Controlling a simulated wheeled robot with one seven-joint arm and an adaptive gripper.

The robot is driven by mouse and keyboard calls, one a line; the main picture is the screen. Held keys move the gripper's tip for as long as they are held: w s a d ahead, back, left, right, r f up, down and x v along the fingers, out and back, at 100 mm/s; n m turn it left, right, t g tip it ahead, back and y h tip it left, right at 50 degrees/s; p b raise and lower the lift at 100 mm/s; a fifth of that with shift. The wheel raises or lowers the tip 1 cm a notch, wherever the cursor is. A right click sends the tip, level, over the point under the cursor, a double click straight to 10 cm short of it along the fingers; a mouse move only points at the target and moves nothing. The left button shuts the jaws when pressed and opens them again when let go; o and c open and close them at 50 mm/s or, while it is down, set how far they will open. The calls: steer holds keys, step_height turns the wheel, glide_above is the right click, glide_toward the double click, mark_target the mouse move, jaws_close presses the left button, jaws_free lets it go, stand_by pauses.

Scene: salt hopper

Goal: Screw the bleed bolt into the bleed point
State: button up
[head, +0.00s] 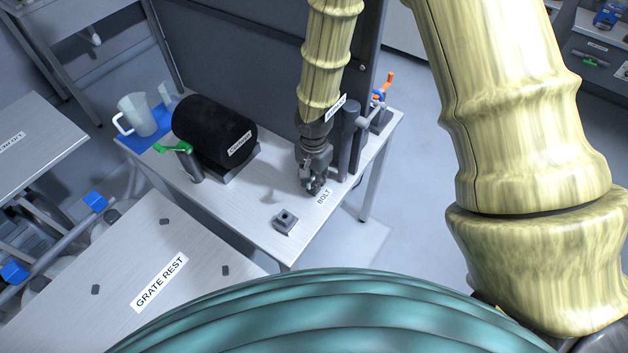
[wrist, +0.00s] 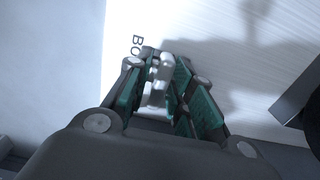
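My gripper (head: 314,187) points down low over the right part of the table, beside the BOLT label (head: 323,197). In the wrist view, my gripper (wrist: 160,82) has its teal finger pads close on both sides of a silver bleed bolt (wrist: 156,82). The pads look shut on it. In the head view the bolt cannot be made out at the fingertips. A small dark block (head: 286,221) with a round hole in its top sits near the table's front corner, apart from my gripper. I cannot tell which part is the bleed point.
A black cylinder (head: 212,130) lies on the table (head: 262,190), with a green-handled valve (head: 180,150) at its left. A clear jug (head: 137,113) stands on a blue mat. A dark upright post (head: 349,140) stands close right of my gripper. The GRATE REST table (head: 200,255) is in front.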

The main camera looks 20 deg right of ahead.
jaws_close()
steer(key=shift+r, duration=0.15)
steer(key=shift+r+p, duration=1.95)
steer(key=shift+r, duration=0.5)
